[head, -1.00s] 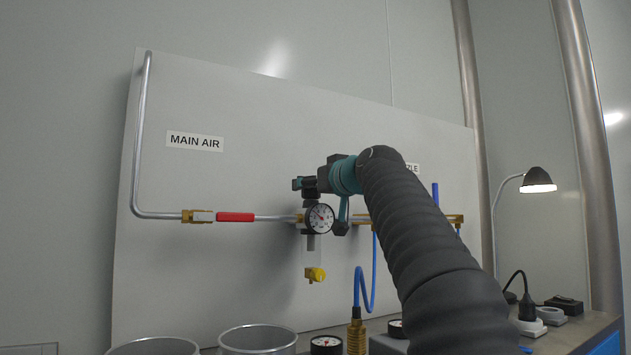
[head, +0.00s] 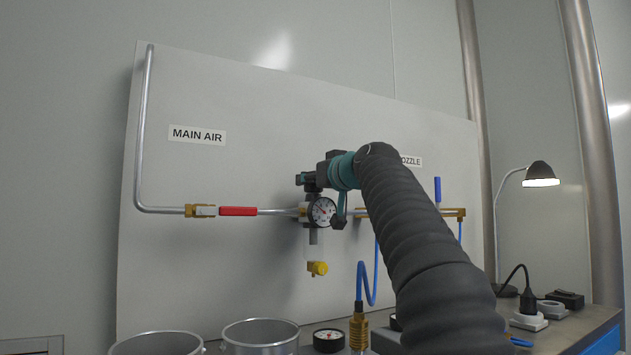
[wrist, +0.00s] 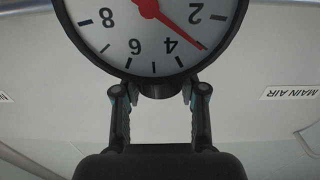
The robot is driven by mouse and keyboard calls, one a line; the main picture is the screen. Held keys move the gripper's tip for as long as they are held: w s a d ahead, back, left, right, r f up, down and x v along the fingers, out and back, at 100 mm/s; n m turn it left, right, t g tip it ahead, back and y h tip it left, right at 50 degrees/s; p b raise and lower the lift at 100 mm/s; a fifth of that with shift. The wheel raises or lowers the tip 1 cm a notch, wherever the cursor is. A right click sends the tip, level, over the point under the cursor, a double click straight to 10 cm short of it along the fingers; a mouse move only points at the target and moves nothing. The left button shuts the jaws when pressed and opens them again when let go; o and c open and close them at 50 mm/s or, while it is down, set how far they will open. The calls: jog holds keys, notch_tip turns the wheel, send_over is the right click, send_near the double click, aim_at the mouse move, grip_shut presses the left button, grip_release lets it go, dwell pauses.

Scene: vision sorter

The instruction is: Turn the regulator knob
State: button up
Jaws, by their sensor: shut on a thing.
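The regulator's round white gauge (head: 322,212) sits on the pipe line on the board in the head view. It fills the top of the wrist view upside down (wrist: 150,30), its red needle between 4 and 2. The dark regulator knob (wrist: 160,90) shows just beyond the gauge's rim, partly covered. My gripper (wrist: 160,98) is shut on the knob, one finger on each side. In the head view my gripper (head: 312,184) is just above the gauge, and the knob is hidden there.
A red-handled valve (head: 238,211) lies left of the regulator, a blue-handled valve (head: 437,190) to the right. A yellow drain fitting (head: 318,268) hangs below. Metal cups (head: 258,335) stand on the bench, near a blue hose (head: 364,285). A lamp (head: 540,175) stands at right.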

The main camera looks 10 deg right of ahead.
jog(key=shift+d+y, duration=0.2)
jog(key=shift+y, duration=0.1)
jog(key=n+g+y+p, duration=0.1)
jog(key=y, duration=0.1)
jog(key=n+g+y+p, duration=0.1)
jog(key=n+y, duration=0.1)
jog(key=shift+w+r, duration=0.1)
jog(key=shift+r, duration=0.1)
jog(key=n+g+y+p, duration=0.2)
jog(key=y, duration=0.1)
jog(key=shift+a+n+g+p, duration=0.1)
jog(key=shift+n+g+p, duration=0.2)
jog(key=shift+p, duration=0.05)
jog(key=shift+f, duration=0.1)
jog(key=o, duration=1.2)
jog(key=shift+n+g+y, duration=0.3)
